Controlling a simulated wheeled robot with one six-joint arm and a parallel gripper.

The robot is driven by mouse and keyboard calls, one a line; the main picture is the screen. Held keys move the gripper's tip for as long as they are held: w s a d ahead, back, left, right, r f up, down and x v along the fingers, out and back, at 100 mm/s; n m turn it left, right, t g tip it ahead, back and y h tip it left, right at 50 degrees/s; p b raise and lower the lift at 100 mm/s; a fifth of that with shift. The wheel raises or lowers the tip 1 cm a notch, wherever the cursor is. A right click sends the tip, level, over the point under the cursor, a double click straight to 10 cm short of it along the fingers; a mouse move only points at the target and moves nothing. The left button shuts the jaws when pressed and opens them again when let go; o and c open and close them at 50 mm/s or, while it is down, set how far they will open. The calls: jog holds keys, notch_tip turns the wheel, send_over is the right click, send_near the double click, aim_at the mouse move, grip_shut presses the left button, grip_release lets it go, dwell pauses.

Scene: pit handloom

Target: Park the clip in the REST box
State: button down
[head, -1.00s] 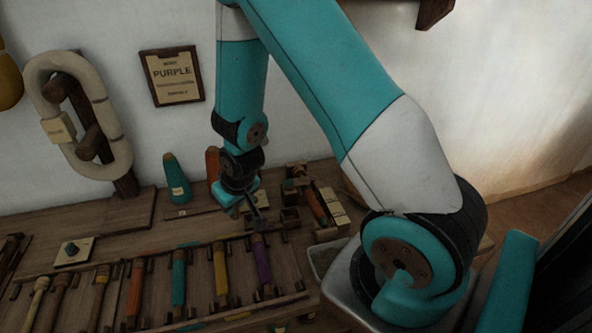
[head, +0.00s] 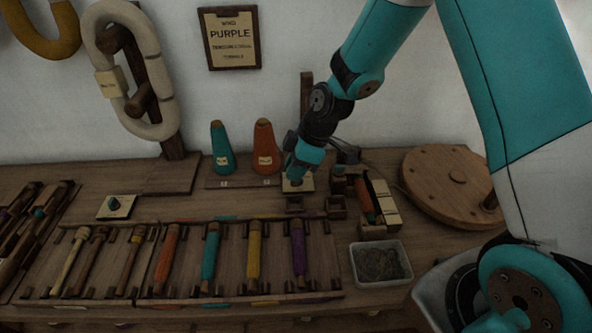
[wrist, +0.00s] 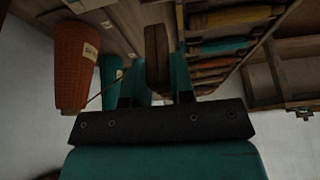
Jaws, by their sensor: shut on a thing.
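My gripper (head: 297,172) points down at the back of the bench, right of the orange cone, above a small pale card (head: 305,187). In the wrist view its teal fingers (wrist: 156,88) are shut on a brown, wooden-looking piece (wrist: 157,48), which I take to be the clip. The piece sticks out beyond the fingertips. In the head view it is too small and hidden to make out. Small dark open boxes (head: 336,207) stand just right of and in front of the gripper. I cannot read a REST label on any of them.
A teal cone (head: 221,150) and an orange cone (head: 264,148) stand left of the gripper. A rack with coloured shuttle-like sticks (head: 208,258) lies in front. A grey tray (head: 380,264) and a round wooden disc (head: 440,182) are to the right. A PURPLE sign (head: 231,37) hangs behind.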

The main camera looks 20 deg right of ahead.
jog(key=shift+a, duration=0.1)
notch_tip(320, 180, down, 9)
jog(key=b, duration=0.6)
jog(key=shift+r, duration=0.2)
jog(key=c, duration=0.6)
grip_release()
jog(key=shift+r, duration=0.1)
notch_tip(320, 180, up, 8)
jog(key=p, duration=0.6)
